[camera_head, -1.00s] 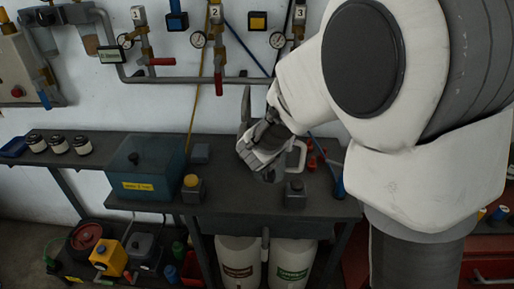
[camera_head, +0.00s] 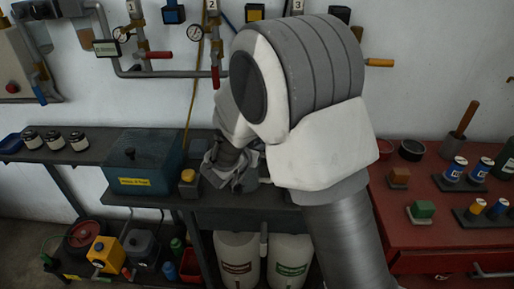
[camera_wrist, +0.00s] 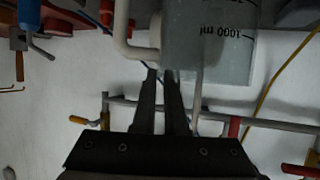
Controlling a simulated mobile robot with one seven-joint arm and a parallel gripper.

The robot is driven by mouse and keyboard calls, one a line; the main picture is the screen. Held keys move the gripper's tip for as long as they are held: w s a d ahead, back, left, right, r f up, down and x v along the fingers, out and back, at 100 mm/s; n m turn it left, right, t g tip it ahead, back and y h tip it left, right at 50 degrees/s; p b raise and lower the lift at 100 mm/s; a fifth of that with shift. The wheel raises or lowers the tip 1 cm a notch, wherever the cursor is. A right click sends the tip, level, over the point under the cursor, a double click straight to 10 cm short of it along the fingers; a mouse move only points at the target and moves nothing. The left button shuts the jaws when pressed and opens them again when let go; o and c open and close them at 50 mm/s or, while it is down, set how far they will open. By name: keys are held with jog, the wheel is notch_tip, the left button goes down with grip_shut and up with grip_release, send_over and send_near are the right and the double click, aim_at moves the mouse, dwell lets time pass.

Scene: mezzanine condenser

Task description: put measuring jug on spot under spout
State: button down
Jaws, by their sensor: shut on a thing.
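The clear measuring jug (camera_wrist: 212,45), with "1000 ml" on its side, fills the top middle of the wrist view, upside down in that picture. Its pale handle (camera_wrist: 124,35) is on the picture's left. My gripper (camera_wrist: 168,75) is shut on the jug at its handle side; the exact contact is hard to see. In the head view my gripper (camera_head: 228,172) is low over the dark bench (camera_head: 245,197), right of the yellow-topped button box (camera_head: 189,181). My arm hides most of the jug there. I cannot make out the spout or the spot under it.
A teal box (camera_head: 145,160) with a yellow label stands left of my gripper. A pipe with numbered valves (camera_head: 213,55) runs along the wall behind. A red bench (camera_head: 430,225) with small blocks and cans is at right. Two white containers (camera_head: 288,255) stand below the dark bench.

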jog(key=shift+f, duration=0.15)
jog(key=c, duration=0.9)
grip_release()
jog(key=shift+c, duration=0.2)
